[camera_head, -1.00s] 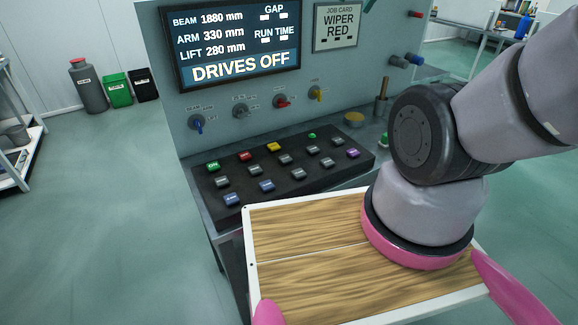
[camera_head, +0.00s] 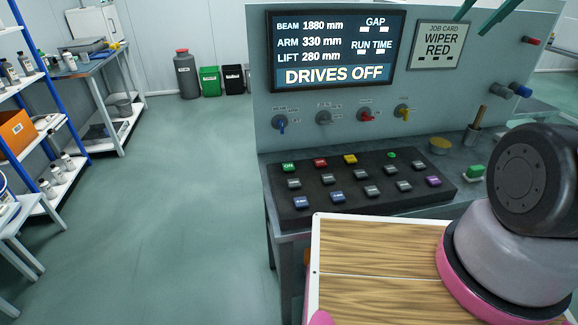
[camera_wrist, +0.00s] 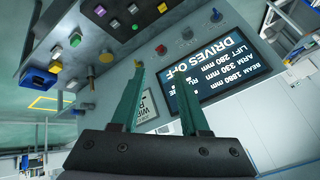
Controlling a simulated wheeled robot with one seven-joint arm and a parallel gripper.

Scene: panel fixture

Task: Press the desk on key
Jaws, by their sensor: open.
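The green "ON" key (camera_head: 288,167) sits at the back left corner of the black key panel (camera_head: 330,203) on the desk. My gripper (camera_head: 492,14) shows only partly at the top right of the head view, in front of the upright board and well above and right of the key. In the wrist view, my gripper (camera_wrist: 162,80) has two teal fingers apart with nothing between them. They point toward the job card and screen. The green key cannot be made out in the wrist view.
The screen (camera_head: 336,50) reads "DRIVES OFF". Red (camera_head: 320,162) and yellow (camera_head: 350,159) keys stand right of the green key. Knobs (camera_head: 323,117) line the board behind. A small green light (camera_head: 392,154) sits at the panel's back. Open floor (camera_head: 180,200) lies left, beside shelves (camera_head: 40,130).

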